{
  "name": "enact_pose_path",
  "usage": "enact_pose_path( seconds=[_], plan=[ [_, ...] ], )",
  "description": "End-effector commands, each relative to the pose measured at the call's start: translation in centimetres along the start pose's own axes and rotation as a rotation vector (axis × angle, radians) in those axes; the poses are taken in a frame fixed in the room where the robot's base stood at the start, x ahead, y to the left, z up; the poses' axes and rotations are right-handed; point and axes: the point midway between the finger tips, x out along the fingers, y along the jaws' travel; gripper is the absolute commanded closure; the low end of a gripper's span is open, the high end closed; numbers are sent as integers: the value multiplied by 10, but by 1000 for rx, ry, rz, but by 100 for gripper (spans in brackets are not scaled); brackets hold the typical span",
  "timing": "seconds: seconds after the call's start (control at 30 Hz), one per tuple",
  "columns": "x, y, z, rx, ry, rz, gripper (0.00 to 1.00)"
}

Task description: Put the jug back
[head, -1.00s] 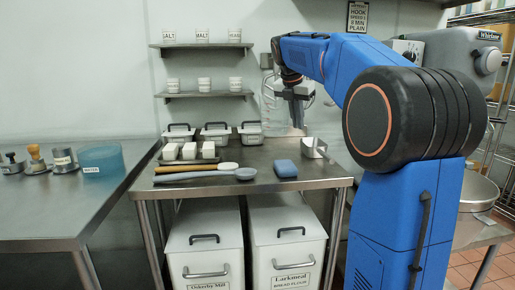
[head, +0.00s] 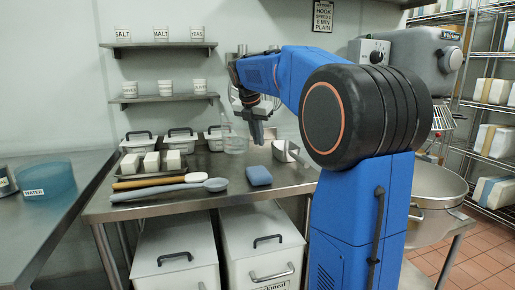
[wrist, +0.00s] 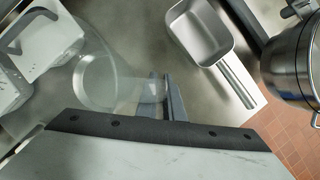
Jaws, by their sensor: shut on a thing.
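The clear jug (head: 235,144) is in my gripper (head: 257,134), above the back of the steel table (head: 215,210). See-through walls make its outline faint. In the wrist view the jug (wrist: 98,82) shows as a pale round rim left of my gripper (wrist: 166,88). The fingers are shut on its side, probably at the handle. I cannot tell whether its base touches the table.
A metal scoop (head: 285,151) lies just right of the jug. Lidded white tubs (head: 182,139), white blocks (head: 151,162), long-handled tools (head: 172,184) and a blue block (head: 258,176) are on the table. Wall shelves (head: 160,98) hold cups. A mixer (head: 415,55) stands right.

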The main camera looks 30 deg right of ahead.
Motion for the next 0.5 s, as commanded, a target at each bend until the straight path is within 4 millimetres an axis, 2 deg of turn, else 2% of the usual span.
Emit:
enact_pose_path(
  seconds=[0.23,0.5],
  plan=[
    [28,-2,-12,0,1,-1,100],
    [32,-1,-13,0,0,1,100]
  ],
)
